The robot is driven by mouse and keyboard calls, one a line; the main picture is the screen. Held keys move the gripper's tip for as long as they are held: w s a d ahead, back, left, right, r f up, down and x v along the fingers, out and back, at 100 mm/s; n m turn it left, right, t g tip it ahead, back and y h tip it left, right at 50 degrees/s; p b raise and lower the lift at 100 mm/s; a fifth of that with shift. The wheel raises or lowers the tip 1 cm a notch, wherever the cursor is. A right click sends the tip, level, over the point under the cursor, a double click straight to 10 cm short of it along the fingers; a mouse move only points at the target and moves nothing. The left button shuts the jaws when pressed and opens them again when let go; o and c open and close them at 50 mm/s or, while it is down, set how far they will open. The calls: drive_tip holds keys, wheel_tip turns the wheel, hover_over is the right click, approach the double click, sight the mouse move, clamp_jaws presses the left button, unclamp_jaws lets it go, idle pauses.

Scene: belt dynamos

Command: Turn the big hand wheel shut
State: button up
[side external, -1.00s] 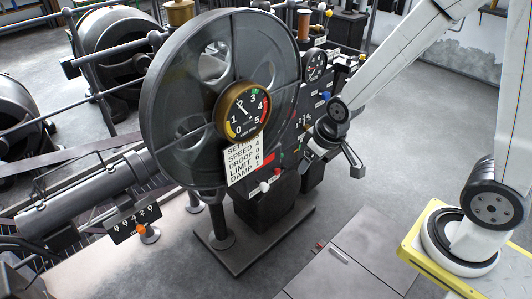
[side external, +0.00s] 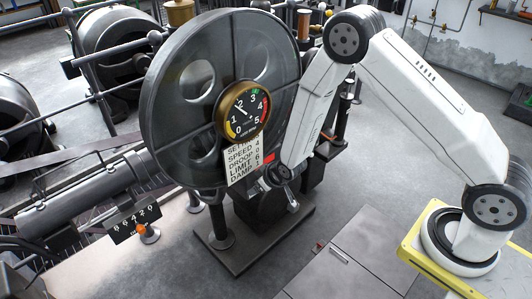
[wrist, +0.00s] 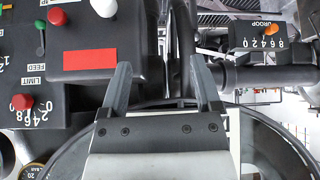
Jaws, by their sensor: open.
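The big hand wheel (side external: 185,45) is a large dark grey disc with several round openings. It stands upright on the machine in the side external view. A brass-rimmed gauge (side external: 243,112) at its centre has its needle near 2. My gripper (side external: 291,196) is low at the right of the wheel, in front of the control panel. In the wrist view, my gripper (wrist: 162,78) shows two fingers apart with nothing held between them. A dark curved rim (wrist: 285,145), apparently the wheel's, passes below and behind the gripper. Whether they touch cannot be told.
A white settings card (side external: 243,163) hangs below the gauge. The panel in the wrist view has a red knob (wrist: 57,17), a white knob (wrist: 104,8) and a red block (wrist: 90,60) close to my fingers. An orange-knobbed droop scale (side external: 147,232) stands front left.

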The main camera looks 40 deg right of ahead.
sight(219, 197)
drive_tip(key=w+a+f+n+t+y, duration=0.1)
drive_tip(key=w+a+f+t, duration=0.1)
drive_tip(key=f+t, duration=0.3)
drive_tip(key=w+a+f+t+y, duration=0.1)
drive_tip(key=w+a+f+t, duration=0.1)
drive_tip(key=w+f+t, duration=0.3)
drive_tip(key=shift+w+f+n+t+y, duration=0.3)
drive_tip(key=shift+f+n+y, duration=0.1)
drive_tip(key=shift+f, duration=1.65)
drive_tip(key=shift+w, duration=0.15)
drive_tip(key=shift+w+a, duration=0.2)
drive_tip(key=shift+w, duration=1)
drive_tip(key=shift+w+a, duration=0.25)
drive_tip(key=shift+w, duration=1)
drive_tip(key=shift+w+a, duration=0.2)
drive_tip(key=shift+w, duration=1)
clamp_jaws()
